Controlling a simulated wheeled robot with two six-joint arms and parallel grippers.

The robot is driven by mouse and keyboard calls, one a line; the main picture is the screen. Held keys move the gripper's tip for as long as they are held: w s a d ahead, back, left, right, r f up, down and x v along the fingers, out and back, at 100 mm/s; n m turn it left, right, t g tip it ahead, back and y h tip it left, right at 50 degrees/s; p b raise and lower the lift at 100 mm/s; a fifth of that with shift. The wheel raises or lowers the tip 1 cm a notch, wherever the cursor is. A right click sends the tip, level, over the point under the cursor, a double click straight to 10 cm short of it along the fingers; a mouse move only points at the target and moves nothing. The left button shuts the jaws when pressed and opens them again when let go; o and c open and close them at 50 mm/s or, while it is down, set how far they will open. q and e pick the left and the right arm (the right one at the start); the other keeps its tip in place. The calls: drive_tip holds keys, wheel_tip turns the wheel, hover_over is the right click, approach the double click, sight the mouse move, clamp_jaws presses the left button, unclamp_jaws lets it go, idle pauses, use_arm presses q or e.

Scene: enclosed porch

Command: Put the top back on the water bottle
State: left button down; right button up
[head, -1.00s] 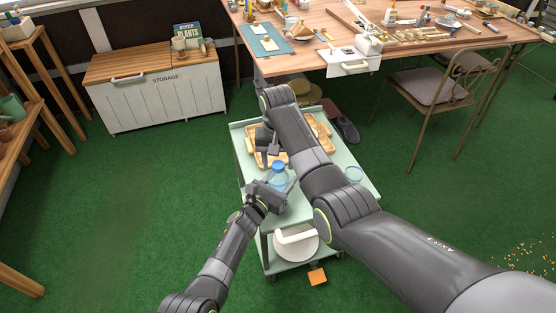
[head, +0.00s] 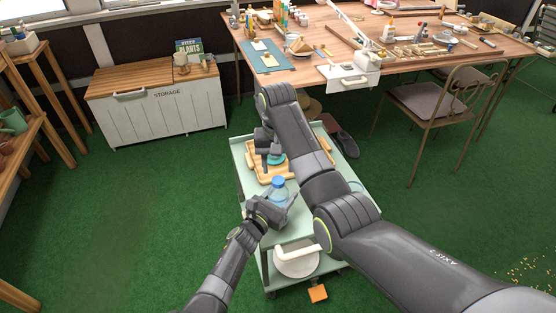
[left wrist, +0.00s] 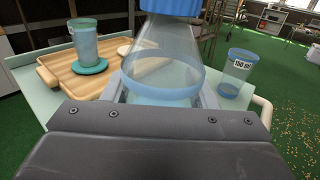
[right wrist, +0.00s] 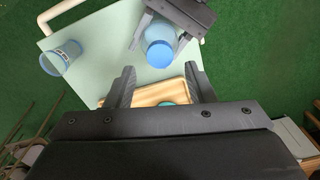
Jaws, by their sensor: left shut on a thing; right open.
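My left gripper (head: 270,212) is shut on the clear water bottle (left wrist: 165,58), holding it upright over the trolley top. A solid blue piece (left wrist: 172,5) is at the bottle's upper end, cut off in the left wrist view. From above in the right wrist view, it is a round blue shape (right wrist: 160,53); I cannot tell how firmly it sits. My right gripper (right wrist: 160,86) is open and empty, with the bottle beyond its fingertips. In the head view the right gripper (head: 268,155) is partly hidden by its own arm, beyond the bottle.
A wooden tray (left wrist: 105,74) on the pale green trolley (head: 239,158) holds a clear cup (left wrist: 85,42) on a teal disc (left wrist: 89,67). A clear glass marked 150 ml (left wrist: 237,72) stands on the trolley's other side. A table (head: 310,22) is behind.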

sight(278, 180)
drive_tip(key=r+n, duration=0.1)
drive_tip(key=n, duration=0.3)
drive_tip(key=shift+r, duration=0.35)
drive_tip(key=n, duration=0.1)
drive_tip(key=r+n, duration=0.1)
drive_tip(key=n, duration=0.1)
drive_tip(key=shift+r+n, duration=0.25)
drive_tip(key=shift+n, duration=0.05)
drive_tip(key=shift+f, duration=4.05)
drive_tip(key=c, duration=1)
drive_tip(key=shift+c, duration=0.2)
drive_tip(key=o, duration=1.2)
drive_tip(key=shift+c, duration=0.2)
